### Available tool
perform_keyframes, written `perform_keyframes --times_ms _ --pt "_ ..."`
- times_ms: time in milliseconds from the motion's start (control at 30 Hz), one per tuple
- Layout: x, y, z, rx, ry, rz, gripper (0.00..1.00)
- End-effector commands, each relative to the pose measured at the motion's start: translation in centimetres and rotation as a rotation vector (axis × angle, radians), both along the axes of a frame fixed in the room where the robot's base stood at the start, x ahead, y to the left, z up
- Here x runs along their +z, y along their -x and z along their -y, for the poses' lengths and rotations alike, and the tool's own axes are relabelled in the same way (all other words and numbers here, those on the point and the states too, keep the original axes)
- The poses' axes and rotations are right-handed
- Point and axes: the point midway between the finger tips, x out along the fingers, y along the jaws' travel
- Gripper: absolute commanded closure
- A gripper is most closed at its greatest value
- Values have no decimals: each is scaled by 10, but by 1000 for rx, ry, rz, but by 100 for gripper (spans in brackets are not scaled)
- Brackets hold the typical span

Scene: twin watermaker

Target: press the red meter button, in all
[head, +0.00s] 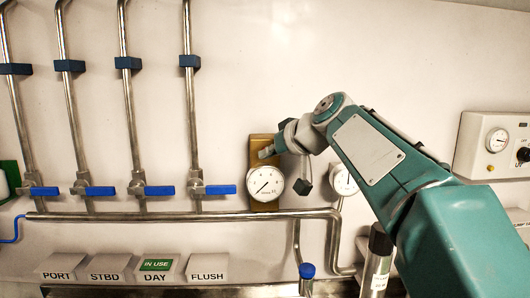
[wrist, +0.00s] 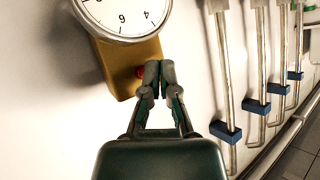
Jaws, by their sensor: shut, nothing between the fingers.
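The meter is a round white gauge (head: 266,184) on a yellow-brown backing plate (head: 255,143) on the wall. In the wrist view the gauge (wrist: 122,12) is cut off by the top edge, with the yellow plate (wrist: 117,68) below it. The red meter button (wrist: 140,72) shows there, partly hidden by my fingers. My gripper (wrist: 158,68) is shut and empty, with its fingertips in front of the plate beside the button. I cannot tell whether they touch it. In the head view my gripper (head: 266,153) covers the button.
Several pipes with blue-handled valves (head: 212,190) stand left of the meter. A second gauge (head: 344,182) is close to its right, partly behind my arm. A control box (head: 490,145) is at far right. Labelled blocks (head: 155,267) sit along the bottom.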

Motion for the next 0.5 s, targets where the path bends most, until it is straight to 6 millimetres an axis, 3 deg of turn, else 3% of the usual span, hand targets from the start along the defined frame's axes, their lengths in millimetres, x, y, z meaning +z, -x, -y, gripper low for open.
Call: perform_keyframes --times_ms 267,500 --pt "0 1 0 0 0 0 100" --pt "1 19 0 0 -1 1 100"
